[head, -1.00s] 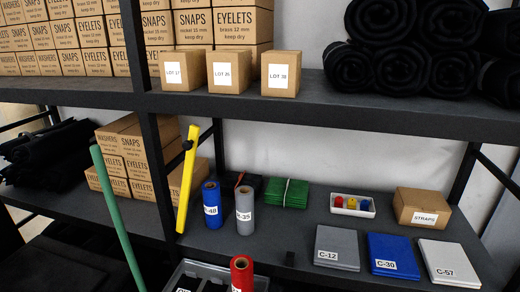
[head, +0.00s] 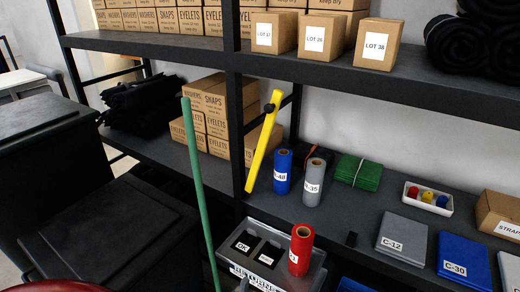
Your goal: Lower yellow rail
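The yellow rail (head: 262,148) is a flat yellow bar, raised and tilted, with its top leaning to the right. Neither of my grippers is in the head view.
A grey tray (head: 318,276) with dark "OK" pads and a red roll (head: 301,250) stands below the yellow rail. A black machine or bench (head: 110,235) fills the lower left. Shelves with boxes (head: 215,108) stand behind. A red curved edge (head: 60,286) shows at bottom left.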

